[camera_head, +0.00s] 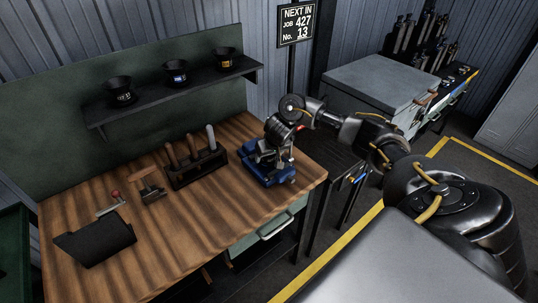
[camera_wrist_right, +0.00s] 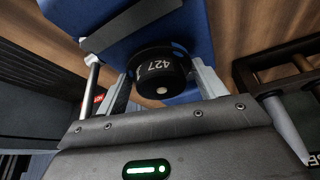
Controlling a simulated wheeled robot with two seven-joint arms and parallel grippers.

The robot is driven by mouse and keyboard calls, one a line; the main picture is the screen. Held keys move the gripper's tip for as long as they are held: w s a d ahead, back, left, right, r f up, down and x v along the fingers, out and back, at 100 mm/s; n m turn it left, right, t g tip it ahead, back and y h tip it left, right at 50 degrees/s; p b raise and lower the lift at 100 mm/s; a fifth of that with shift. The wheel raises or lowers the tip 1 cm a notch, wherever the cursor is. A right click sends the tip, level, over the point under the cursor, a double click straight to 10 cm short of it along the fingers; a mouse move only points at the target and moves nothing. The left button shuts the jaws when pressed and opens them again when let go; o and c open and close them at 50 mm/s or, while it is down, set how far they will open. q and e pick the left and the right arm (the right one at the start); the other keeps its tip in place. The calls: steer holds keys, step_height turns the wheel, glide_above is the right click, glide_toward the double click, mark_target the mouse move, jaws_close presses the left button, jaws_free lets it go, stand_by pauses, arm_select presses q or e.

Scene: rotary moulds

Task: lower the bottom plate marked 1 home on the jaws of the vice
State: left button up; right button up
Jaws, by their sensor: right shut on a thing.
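The bottom plate (camera_wrist_right: 160,72) is a dark round disc with a pale centre stud, marked 427 and 1 in white. My right gripper (camera_wrist_right: 161,84) is shut on it, one finger at each side in the right wrist view. The blue vice (camera_head: 272,170) stands at the right end of the wooden bench. My right gripper (camera_head: 281,130) is directly over it, and the arm hides part of its top. In the right wrist view the vice's blue body (camera_wrist_right: 188,28) lies behind the plate. I cannot tell whether plate and jaws touch. My left gripper is not in view.
A tool rack (camera_head: 200,170) with several handles stands left of the vice. A wooden press-like tool (camera_head: 150,186), a red-knobbed lever (camera_head: 114,203) and a black tray (camera_head: 96,241) lie further left. A shelf (camera_head: 180,94) holds three black cups. The bench front (camera_head: 195,235) is clear.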

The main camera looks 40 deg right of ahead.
mark_target(271, 158)
steer(key=shift+f, duration=0.7)
stand_by(0.5)
steer(key=o, duration=1.2)
steer(key=shift+o, duration=0.2)
steer(key=shift+s+f, duration=0.1)
steer(key=v, duration=0.5)
steer(key=shift+r, duration=0.3)
steer(key=shift+p+v, duration=1.6)
steer(key=shift+v, duration=1.1)
